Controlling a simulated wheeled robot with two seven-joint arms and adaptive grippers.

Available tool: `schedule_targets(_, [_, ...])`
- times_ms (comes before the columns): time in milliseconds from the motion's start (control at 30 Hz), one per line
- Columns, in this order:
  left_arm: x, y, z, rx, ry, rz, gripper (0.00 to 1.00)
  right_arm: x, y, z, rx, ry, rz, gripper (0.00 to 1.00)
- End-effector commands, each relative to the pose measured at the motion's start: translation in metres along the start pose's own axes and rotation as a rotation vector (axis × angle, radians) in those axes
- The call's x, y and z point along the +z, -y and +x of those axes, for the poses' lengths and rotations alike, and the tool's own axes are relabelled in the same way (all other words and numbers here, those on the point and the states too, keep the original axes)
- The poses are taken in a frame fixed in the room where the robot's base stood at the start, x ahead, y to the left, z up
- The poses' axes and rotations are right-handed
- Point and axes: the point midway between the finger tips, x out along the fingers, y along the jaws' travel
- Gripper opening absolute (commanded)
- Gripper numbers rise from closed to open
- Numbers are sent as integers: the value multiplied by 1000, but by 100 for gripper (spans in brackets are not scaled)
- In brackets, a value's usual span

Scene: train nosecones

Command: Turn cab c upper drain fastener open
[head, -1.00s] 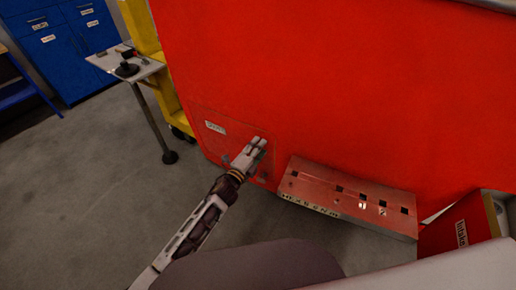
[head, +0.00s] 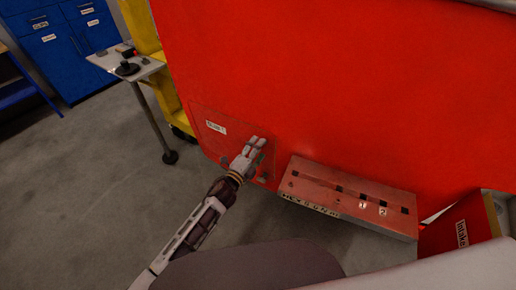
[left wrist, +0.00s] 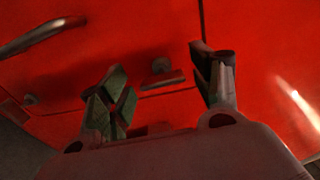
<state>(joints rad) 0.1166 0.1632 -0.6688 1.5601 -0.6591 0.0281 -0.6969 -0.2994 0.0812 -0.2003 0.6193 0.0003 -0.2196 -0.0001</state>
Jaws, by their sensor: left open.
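The red cab wall (head: 330,85) carries a flush drain panel (head: 203,113) low on its left, with a white label (head: 216,127). My left gripper (head: 258,143) is in front of the panel's right part, open and empty. In the left wrist view a dark fastener (left wrist: 160,68) with a short tab lies between the two spread fingers, apart from both. I cannot tell which fastener is the upper one. My right gripper is not in view.
A red slotted ledge (head: 345,192) juts out just right of the panel. A red box (head: 468,228) stands at lower right. A small side table (head: 128,68) with dark parts, a yellow frame (head: 150,40) and blue cabinets (head: 62,45) are at left. The grey floor left is clear.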

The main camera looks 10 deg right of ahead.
Motion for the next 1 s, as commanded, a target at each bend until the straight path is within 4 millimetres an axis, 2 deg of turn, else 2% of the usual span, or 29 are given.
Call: schedule_targets(1000, [0,0,-99,0,0,-1,64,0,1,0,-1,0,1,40])
